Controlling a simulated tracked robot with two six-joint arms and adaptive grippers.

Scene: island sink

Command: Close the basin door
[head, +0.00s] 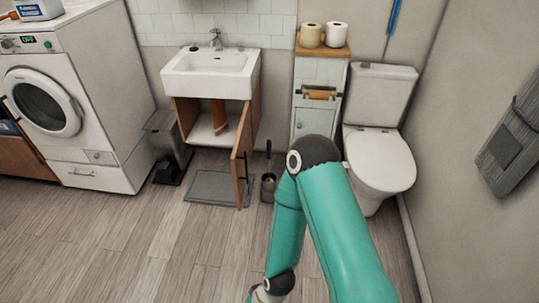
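The basin door (241,165) is a wooden door at the right side of the cabinet under the white basin (211,75). It stands wide open, swung out toward me, with a dark handle on its face. The cabinet's inside (202,130) shows a pale floor and an orange-brown pipe. My teal right arm comes in from the bottom right, bends near the toilet and reaches back down to the bottom edge. Its wrist is cut off there, so the right gripper is out of view. The left gripper is not in view.
A grey mat (212,188) lies below the cabinet. A bin (167,145) and a washing machine (68,95) stand left. A toilet brush holder (268,186) is close right of the door, then a narrow cabinet (312,123) and toilet (380,130). The front-left floor is clear.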

